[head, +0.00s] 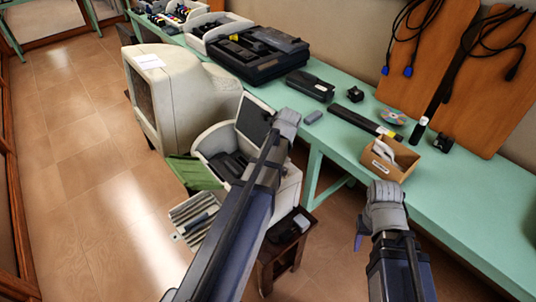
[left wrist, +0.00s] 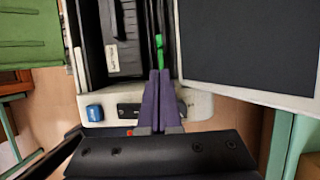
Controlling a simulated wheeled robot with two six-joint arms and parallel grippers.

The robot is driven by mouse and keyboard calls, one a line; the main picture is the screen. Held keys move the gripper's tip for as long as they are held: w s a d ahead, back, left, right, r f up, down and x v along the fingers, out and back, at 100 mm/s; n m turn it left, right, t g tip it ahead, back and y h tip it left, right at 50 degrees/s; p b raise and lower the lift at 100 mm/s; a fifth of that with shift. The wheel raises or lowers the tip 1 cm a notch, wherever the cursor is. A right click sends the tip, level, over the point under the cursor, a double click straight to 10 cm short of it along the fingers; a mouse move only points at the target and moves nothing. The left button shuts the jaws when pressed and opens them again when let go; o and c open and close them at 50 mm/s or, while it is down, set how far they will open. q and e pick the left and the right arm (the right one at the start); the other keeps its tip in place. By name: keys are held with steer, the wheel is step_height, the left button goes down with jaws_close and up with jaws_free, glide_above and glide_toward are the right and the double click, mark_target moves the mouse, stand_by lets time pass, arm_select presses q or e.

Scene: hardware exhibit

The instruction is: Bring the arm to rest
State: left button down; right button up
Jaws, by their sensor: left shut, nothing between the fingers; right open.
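My left arm reaches up through the middle of the head view, with its grey wrist over the open beige machine (head: 291,190). Its fingers are hidden from the head view. In the left wrist view my left gripper (left wrist: 159,74) shows two purple fingers pressed together with nothing between them, above the machine's dark inside. My right gripper (head: 360,236) hangs over the floor by the green table's (head: 460,215) front edge. It is open and empty, with one purple finger showing clearly.
A beige monitor (head: 185,92) stands left of the machine, beside a green panel (head: 190,172). The machine's dark-faced lid (head: 254,118) stands raised near my left wrist. A cardboard box (head: 390,158) sits on the table near my right gripper. Floor is clear at left.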

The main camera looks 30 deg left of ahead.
stand_by(0.3)
arm_select(q)
steer(key=s+d+n+h, duration=0.1)
steer(key=s+d+n, duration=0.4)
steer(key=d, duration=0.4)
steer(key=s+d+n+g+h, duration=0.1)
steer(key=s+d+n, duration=0.5)
steer(key=d, duration=0.3)
steer(key=s+d+f+n, duration=0.1)
steer(key=s+d+n, duration=0.5)
steer(key=d, duration=0.3)
steer(key=shift+n+g+h, duration=0.4)
steer(key=shift+n, duration=0.4)
